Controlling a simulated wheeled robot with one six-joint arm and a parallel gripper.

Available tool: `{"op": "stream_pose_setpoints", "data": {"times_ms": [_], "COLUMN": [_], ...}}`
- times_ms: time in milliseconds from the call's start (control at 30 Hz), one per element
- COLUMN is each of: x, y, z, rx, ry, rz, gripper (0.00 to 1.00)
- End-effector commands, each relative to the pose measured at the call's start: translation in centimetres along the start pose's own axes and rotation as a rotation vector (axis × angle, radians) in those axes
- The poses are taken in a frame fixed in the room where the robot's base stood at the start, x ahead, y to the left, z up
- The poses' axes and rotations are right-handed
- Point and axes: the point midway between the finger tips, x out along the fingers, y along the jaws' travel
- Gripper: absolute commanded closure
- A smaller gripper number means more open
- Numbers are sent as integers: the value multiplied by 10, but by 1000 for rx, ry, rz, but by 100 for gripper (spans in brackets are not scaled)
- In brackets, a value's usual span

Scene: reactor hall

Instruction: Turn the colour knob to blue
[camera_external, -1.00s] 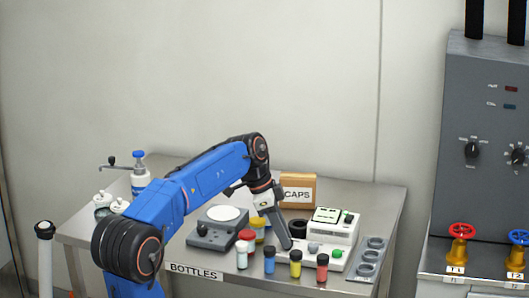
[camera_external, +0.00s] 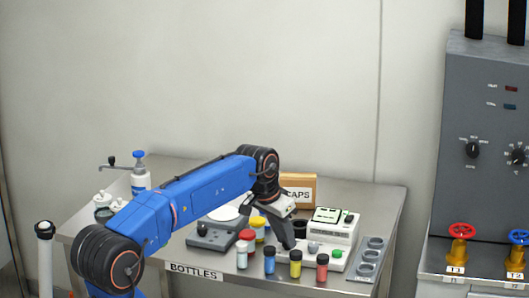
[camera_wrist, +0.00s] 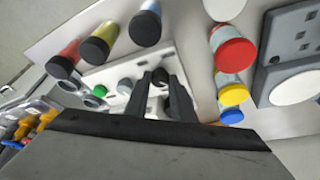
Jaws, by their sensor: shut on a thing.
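The white bench device (camera_external: 322,262) with the colour knob stands on the steel table, right of the middle. It carries a grey button (camera_external: 313,248), a green button (camera_external: 337,253) and a lit green screen. My gripper (camera_external: 288,246) points down at the left end of its front part. In the wrist view my gripper's dark fingers (camera_wrist: 160,76) are close together on the dark knob (camera_wrist: 160,78) of the white device. The fingers hide most of the knob, and its pointer and colour marks cannot be read. The same device (camera_wrist: 112,75) shows beneath them.
Capped bottles stand close in front, among them a blue one (camera_external: 269,261), a yellow one (camera_external: 295,264) and a red one (camera_external: 322,268). A grey stirrer (camera_external: 212,240) is at left, a CAPS box (camera_external: 298,190) behind, a grey rack (camera_external: 368,262) at right.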

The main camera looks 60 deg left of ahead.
Motion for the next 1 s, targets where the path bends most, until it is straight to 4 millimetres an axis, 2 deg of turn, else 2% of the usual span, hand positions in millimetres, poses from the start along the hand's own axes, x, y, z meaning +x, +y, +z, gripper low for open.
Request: {"op": "stream_pose_setpoints", "data": {"times_ms": [1000], "x": [2], "y": [11], "z": [-6], "rx": [-888], "ry": [-1], "rz": [-370], "gripper": [100]}}
